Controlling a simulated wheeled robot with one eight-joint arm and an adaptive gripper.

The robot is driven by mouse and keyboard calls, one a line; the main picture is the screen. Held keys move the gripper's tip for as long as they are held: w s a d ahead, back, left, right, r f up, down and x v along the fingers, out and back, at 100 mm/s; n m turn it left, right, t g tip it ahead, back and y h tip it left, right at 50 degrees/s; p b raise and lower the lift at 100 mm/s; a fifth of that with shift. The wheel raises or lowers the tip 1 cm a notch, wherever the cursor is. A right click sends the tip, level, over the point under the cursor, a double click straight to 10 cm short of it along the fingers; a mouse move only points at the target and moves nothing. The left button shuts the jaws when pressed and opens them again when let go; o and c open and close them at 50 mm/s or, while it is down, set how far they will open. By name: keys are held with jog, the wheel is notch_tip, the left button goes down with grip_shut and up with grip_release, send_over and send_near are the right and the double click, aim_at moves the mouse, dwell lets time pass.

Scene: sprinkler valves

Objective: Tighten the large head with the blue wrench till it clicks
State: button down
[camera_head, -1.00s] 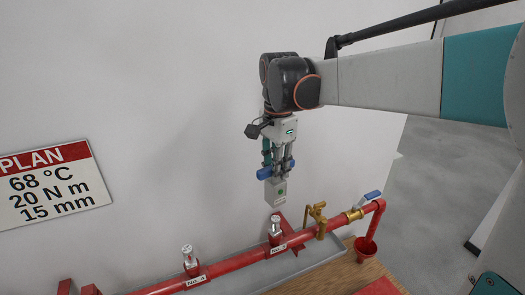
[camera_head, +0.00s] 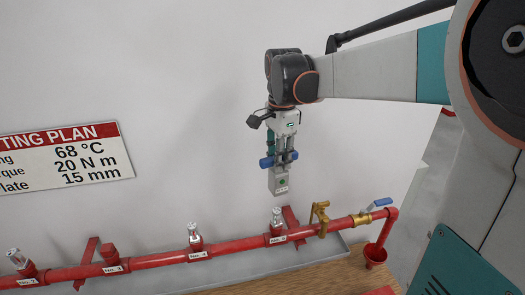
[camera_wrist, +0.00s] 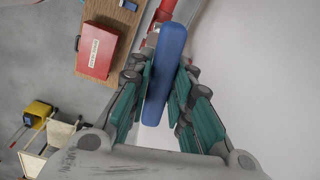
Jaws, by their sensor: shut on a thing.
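My gripper (camera_head: 280,153) points down and is shut on the blue wrench. The wrench's blue bar (camera_head: 267,162) lies across the fingers, with a grey block (camera_head: 279,182) below it. In the wrist view the blue bar (camera_wrist: 165,70) stands between my green-sided fingers (camera_wrist: 160,105). The block hangs just above a silver sprinkler head (camera_head: 277,215) on the red pipe (camera_head: 240,245), with a small gap between. More silver heads stand further left, one at mid-pipe (camera_head: 194,232) and one at far left (camera_head: 15,257). I cannot tell which is the large one.
A sign (camera_head: 70,155) hangs on the wall. In the wrist view a red box (camera_wrist: 97,50) lies on the wooden table (camera_wrist: 128,22).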

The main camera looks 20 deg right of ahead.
notch_tip(320, 180, down, 7)
jog(key=b, duration=0.5)
jog(key=shift+b, duration=0.4)
dwell(1.7)
jog(key=shift+f+b, duration=2.6)
jog(key=shift+f, duration=1.1)
jog(key=shift+m, duration=1.8)
jog(key=shift+n, duration=0.4)
jog(key=shift+r, duration=0.1)
jog(key=shift+r+p, duration=3.75)
jog(key=shift+r, duration=2.4)
